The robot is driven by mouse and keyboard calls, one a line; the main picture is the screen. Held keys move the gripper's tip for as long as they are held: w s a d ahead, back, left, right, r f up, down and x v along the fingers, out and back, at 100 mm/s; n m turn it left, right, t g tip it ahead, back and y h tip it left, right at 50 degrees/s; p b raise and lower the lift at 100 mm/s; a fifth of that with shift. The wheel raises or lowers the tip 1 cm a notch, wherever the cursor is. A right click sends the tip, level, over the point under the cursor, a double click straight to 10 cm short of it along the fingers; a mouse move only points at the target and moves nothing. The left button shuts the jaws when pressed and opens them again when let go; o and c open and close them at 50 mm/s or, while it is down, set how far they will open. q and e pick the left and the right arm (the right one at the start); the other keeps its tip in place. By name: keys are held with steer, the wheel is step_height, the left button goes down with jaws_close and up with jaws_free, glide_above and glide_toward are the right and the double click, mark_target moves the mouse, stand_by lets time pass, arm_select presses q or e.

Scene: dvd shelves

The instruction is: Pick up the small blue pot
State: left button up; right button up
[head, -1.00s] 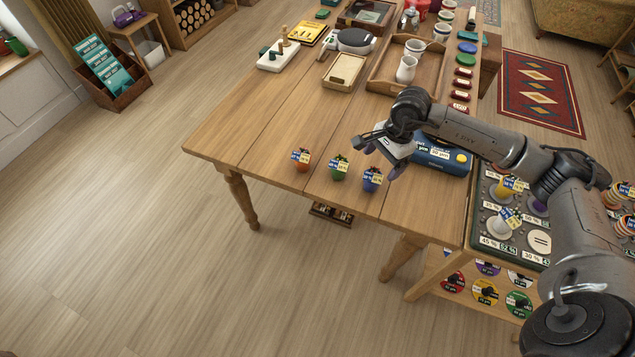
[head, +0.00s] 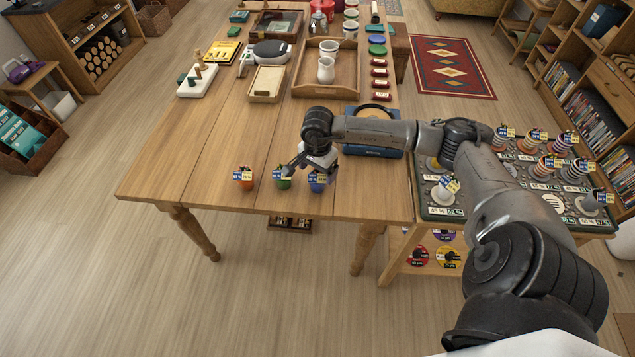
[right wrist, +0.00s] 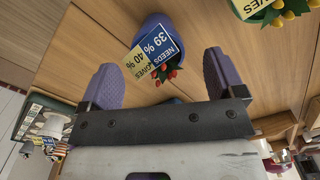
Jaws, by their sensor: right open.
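The small blue pot (head: 317,186) stands near the front edge of the wooden table, the rightmost of three small pots. My right gripper (head: 310,173) is right at it, partly hiding it in the head view. In the right wrist view, the blue pot (right wrist: 150,27) lies ahead, between the lines of the two purple fingers. It carries a blue and yellow label and a plant with red berries. The right gripper (right wrist: 162,78) is open and empty, and no finger visibly touches the pot. My left gripper is not in view.
The green pot (head: 284,183) stands just left of the blue one, close to my gripper. The orange pot (head: 244,184) is further left. A blue box (head: 372,150) lies behind my right arm. A tray of labelled pots (head: 432,211) is at the right.

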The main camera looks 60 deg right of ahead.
mark_target(318, 177)
steer(key=f, duration=0.4)
steer(key=shift+s+a+f, duration=0.1)
steer(key=shift+a+f, duration=0.05)
steer(key=shift+a, duration=0.05)
steer(key=shift+f, duration=0.35)
steer(key=shift+c, duration=0.4)
steer(key=c, duration=1)
